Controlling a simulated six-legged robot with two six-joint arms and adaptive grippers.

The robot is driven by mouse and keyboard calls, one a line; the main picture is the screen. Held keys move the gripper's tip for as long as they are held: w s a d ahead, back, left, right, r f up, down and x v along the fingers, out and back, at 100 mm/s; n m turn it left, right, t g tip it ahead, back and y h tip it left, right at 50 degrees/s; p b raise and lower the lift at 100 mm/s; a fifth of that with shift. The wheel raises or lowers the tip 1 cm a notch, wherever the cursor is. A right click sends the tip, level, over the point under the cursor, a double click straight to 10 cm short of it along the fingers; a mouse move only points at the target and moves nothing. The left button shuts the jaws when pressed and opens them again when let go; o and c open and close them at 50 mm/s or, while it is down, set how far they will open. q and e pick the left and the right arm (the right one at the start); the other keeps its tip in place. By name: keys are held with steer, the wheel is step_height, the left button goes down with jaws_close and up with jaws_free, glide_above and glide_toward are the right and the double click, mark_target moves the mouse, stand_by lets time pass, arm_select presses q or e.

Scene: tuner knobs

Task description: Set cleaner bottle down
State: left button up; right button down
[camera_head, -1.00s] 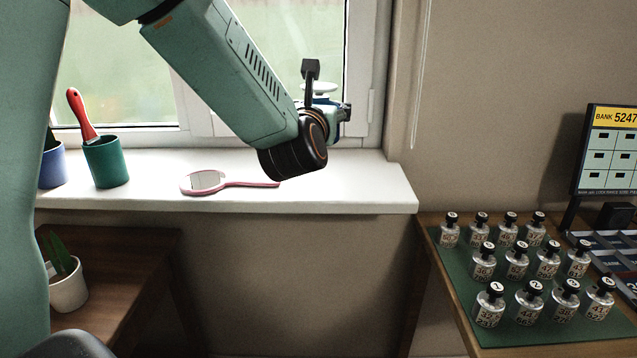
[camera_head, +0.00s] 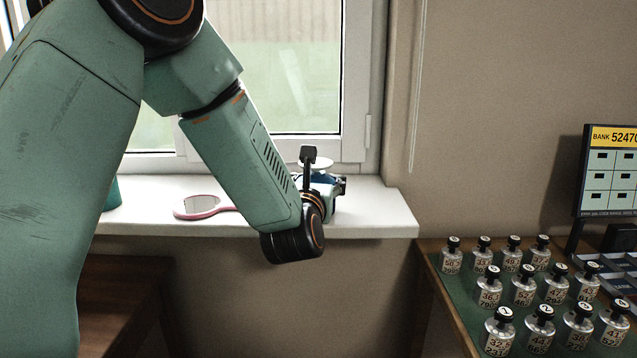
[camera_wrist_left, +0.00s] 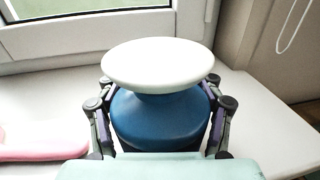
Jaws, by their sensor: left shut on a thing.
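The cleaner bottle (camera_wrist_left: 160,118) is blue with a wide white top (camera_wrist_left: 158,65) and fills the middle of the left wrist view. My left gripper (camera_wrist_left: 160,112) is shut on it, with a finger on each side of the blue body. In the head view my left gripper (camera_head: 325,190) is over the right part of the windowsill (camera_head: 375,205), and the white top (camera_head: 316,163) shows above it. The bottle looks upright. Its base is hidden, so I cannot tell whether it touches the sill. My right gripper is not in view.
A pink-rimmed hand mirror (camera_head: 197,206) lies on the sill left of the gripper. A green pot (camera_head: 113,194) is mostly hidden behind my arm. The sill's right end is clear. Several numbered knobs (camera_head: 540,325) stand on a green mat at the right, beside a bank display (camera_head: 610,165).

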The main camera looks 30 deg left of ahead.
arm_select(q)
steer(key=o, duration=1.7)
steer(key=shift+c, duration=0.2)
